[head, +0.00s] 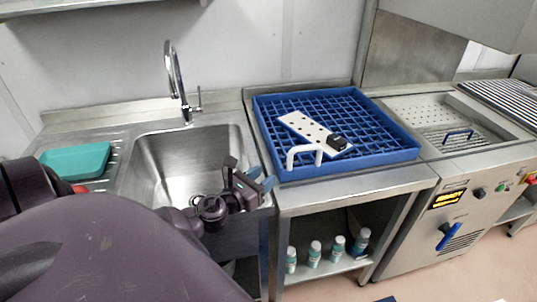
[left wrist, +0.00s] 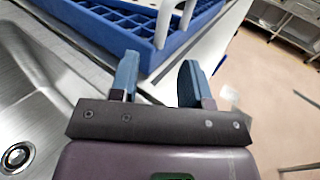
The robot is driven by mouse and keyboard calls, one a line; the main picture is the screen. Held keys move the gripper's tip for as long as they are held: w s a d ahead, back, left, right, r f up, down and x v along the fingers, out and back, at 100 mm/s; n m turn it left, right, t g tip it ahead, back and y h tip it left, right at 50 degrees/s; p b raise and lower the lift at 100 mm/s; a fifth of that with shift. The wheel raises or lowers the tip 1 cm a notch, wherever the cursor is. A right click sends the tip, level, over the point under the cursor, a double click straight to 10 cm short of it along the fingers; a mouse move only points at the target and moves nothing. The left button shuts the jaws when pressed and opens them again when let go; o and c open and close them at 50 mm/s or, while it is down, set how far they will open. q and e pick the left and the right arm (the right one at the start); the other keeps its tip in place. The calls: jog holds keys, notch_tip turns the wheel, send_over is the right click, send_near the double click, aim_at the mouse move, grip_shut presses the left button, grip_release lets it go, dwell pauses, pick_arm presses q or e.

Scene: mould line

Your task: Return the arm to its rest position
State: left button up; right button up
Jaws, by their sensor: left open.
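My left arm comes in from the left in the head view, across the front of the sink. My left gripper (head: 264,181) is at the right front rim of the sink, beside the blue rack. It also shows in the left wrist view (left wrist: 160,82), with its two blue fingers apart and nothing between them. It stands clear of the rack's near corner, which lies just beyond the fingertips. My right gripper is not in view.
The steel sink (head: 160,165) has a tall tap (head: 175,75). A teal tray (head: 75,160) lies on the drainboard. Several bottles (head: 314,254) stand on the shelf below the rack.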

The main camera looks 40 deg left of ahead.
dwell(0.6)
pick_arm(q)
jog(key=n, duration=0.1)
jog(key=n+y, duration=0.1)
jog(key=shift+s+n, duration=0.4)
jog(key=s+d+f+n+g, duration=0.2)
jog(key=s+d+n+g, duration=0.4)
jog(key=n, duration=0.5)
jog(key=s+d+f+n+g, duration=0.25)
jog(key=s+n, duration=0.45)
jog(key=n, duration=0.4)
jog(key=s+d+f+n+g, duration=0.2)
jog(key=s+d+n+g, duration=0.35)
jog(key=n, duration=0.55)
jog(key=w+a+f+t, duration=0.1)
jog(key=w+f+t, duration=0.5)
jog(key=f, duration=0.4)
jog(key=shift+w+a+m+t+h, duration=0.15)
jog(key=shift+m+t+h, duration=0.25)
jog(key=shift+t, duration=0.5)
